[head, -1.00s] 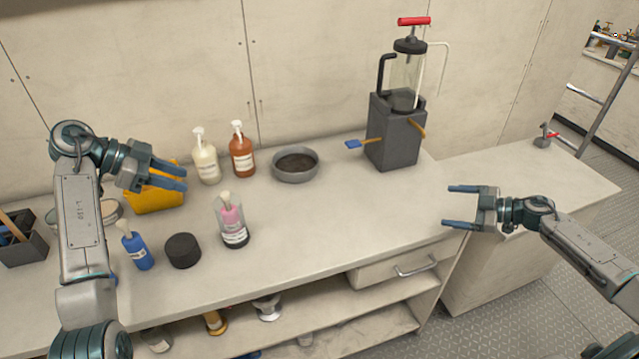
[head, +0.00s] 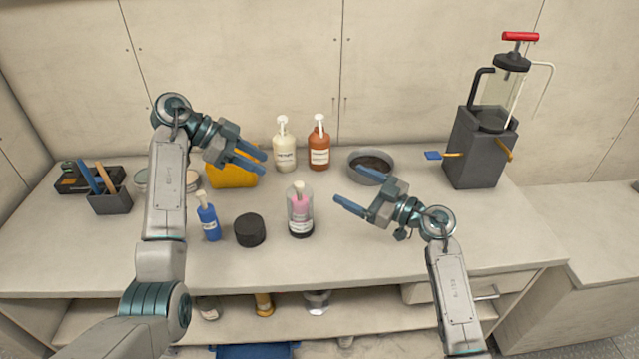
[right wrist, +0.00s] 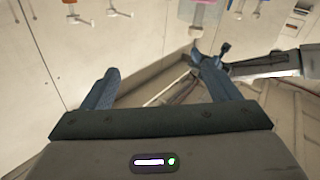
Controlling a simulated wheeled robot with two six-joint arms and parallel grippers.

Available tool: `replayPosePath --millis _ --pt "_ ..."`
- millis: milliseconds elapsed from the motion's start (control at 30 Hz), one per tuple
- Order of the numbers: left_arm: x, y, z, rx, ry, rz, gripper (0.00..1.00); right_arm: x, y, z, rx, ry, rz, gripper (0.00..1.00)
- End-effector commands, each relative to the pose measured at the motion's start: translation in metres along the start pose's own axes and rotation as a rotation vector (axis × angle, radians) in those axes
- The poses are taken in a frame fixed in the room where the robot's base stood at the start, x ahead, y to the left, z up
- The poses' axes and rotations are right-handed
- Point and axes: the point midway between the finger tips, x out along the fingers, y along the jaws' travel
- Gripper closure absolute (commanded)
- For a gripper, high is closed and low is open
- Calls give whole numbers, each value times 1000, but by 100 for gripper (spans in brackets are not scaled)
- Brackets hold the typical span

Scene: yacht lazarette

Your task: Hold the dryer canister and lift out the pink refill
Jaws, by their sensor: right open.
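The dryer canister (head: 291,222) is a clear upright cylinder with a dark base. It stands on the bench, and the pink refill (head: 299,205) with a pale top sits inside it. A black round cap (head: 250,230) lies to its left. My right gripper (head: 341,186) is open and empty, to the right of the canister and above the bench, apart from it. Its spread fingers also show in the right wrist view (right wrist: 160,85). My left gripper (head: 264,163) is open, with its fingers apart, up and left of the canister, in front of the yellow container.
A blue bottle (head: 209,222) stands left of the cap. The yellow container (head: 232,176), a cream pump bottle (head: 285,152), a brown pump bottle (head: 319,150) and a grey bowl (head: 371,160) are behind. A pump unit (head: 478,150) stands at right. The front bench strip is clear.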

Motion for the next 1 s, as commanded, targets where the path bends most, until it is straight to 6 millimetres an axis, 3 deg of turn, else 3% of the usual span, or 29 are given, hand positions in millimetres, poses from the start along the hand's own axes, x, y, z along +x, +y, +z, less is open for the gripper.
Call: replayPosePath --millis 33,200,467,667,933,1000 --pt "0 0 0 0 0 0 64 16 -12 -6 31 0 -5 17" --pt "0 0 0 0 0 0 64 49 -38 -16 115 -35 -8 17" --pt "0 0 0 0 0 0 64 67 -52 -20 170 -60 -2 17" --pt "0 0 0 0 0 0 64 66 -56 3 174 -65 -2 17" --pt "0 0 0 0 0 0 64 62 -66 56 176 -64 -2 17" --pt "0 0 0 0 0 0 64 75 -65 56 172 -58 -2 17"
